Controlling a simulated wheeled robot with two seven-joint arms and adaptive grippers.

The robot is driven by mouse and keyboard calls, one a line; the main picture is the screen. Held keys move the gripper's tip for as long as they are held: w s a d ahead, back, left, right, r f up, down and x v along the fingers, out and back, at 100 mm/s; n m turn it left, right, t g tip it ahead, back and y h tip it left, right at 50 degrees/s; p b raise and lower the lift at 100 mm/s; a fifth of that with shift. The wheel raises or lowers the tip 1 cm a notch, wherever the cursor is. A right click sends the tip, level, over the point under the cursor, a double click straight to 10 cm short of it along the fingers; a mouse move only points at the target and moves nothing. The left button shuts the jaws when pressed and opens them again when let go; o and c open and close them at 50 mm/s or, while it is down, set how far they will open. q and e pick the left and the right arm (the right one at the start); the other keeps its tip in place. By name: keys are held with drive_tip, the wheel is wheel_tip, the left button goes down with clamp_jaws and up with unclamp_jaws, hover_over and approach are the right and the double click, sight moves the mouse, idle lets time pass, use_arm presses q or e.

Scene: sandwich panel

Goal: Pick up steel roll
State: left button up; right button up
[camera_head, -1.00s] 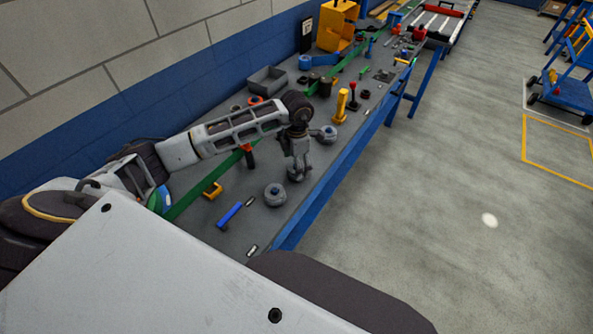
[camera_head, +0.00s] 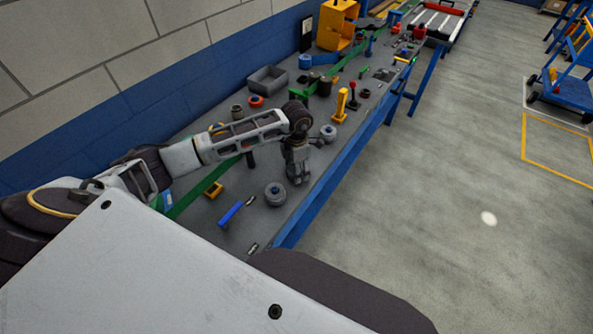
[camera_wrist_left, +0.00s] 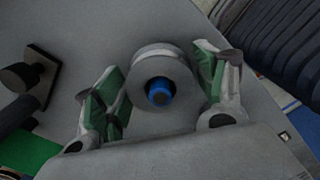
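A grey steel roll with a blue core (camera_wrist_left: 163,62) lies in the middle of the left wrist view. My left gripper (camera_wrist_left: 165,85) has its two green-padded fingers spread on either side of this roll. Whether the pads touch it cannot be told. My right gripper is not in view.
The grey bench (camera_head: 232,190) carries a blue-handled tool (camera_head: 230,213), a yellow bracket (camera_head: 213,190), a yellow upright part (camera_head: 341,104) and a grey bin (camera_head: 267,80). A blue rail edges the bench on the right. Open floor lies beyond it.

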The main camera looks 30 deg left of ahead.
use_arm(q)
drive_tip(key=c, duration=0.9)
drive_tip(key=shift+o, duration=0.2)
drive_tip(key=shift+r, duration=0.1)
drive_tip(key=shift+w+r, duration=0.1)
drive_tip(key=shift+r, duration=0.65)
wheel_tip(320, 180, up, 7)
drive_tip(key=shift+f+b, duration=0.1)
drive_tip(key=shift+b, duration=0.55)
drive_tip(key=shift+r, duration=0.8)
